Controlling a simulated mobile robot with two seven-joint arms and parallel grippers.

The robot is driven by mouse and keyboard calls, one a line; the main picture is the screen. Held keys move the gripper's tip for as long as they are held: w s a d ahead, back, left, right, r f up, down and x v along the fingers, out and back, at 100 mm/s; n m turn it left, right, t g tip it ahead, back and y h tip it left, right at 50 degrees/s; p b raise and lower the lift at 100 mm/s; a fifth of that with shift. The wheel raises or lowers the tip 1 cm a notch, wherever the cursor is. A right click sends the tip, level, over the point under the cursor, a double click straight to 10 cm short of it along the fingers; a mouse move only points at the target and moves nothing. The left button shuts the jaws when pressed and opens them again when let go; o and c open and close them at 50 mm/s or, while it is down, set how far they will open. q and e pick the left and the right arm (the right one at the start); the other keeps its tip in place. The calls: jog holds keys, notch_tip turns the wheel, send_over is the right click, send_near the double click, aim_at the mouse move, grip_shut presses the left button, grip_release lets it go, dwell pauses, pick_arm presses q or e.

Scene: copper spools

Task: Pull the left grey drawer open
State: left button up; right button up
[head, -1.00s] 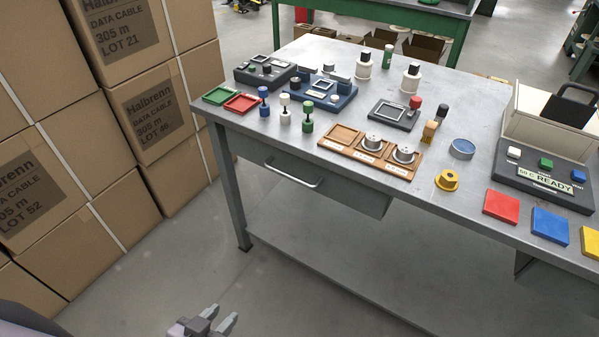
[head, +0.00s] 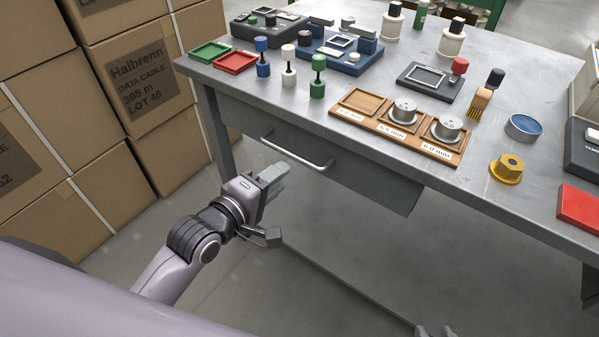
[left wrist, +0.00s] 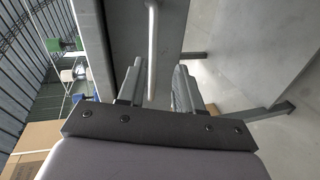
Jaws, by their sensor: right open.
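The left grey drawer (head: 355,168) hangs under the near edge of the workbench, its front looking flush with the bench. Its pale bar handle (head: 297,152) runs along the front. My left gripper (head: 273,176) is just below and in front of the handle's left part. In the left wrist view, my left gripper (left wrist: 158,82) is open, with the handle (left wrist: 152,45) ahead, lined up between the fingers. The fingers look empty; I cannot tell whether they touch the handle. Only the fingertips of my right gripper (head: 435,332) show at the head view's bottom edge, apart and far from the drawer.
The workbench (head: 225,85) carries small trays, spools, a wooden holder (head: 368,122) and a yellow part (head: 507,168) near its front edge. Stacked cardboard boxes (head: 145,80) stand left of the bench. A bench leg (head: 215,130) is left of the drawer. Floor in front is clear.

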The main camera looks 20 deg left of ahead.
aim_at(298, 160)
pick_arm(q)
jog(key=shift+w+d+r+n, duration=0.25)
jog(key=shift+w+d+n, duration=0.05)
jog(key=shift+w+n, duration=0.35)
jog(key=shift+b+x, duration=0.85)
jog(key=shift+x, duration=2.5)
jog(key=shift+r, duration=0.1)
grip_shut()
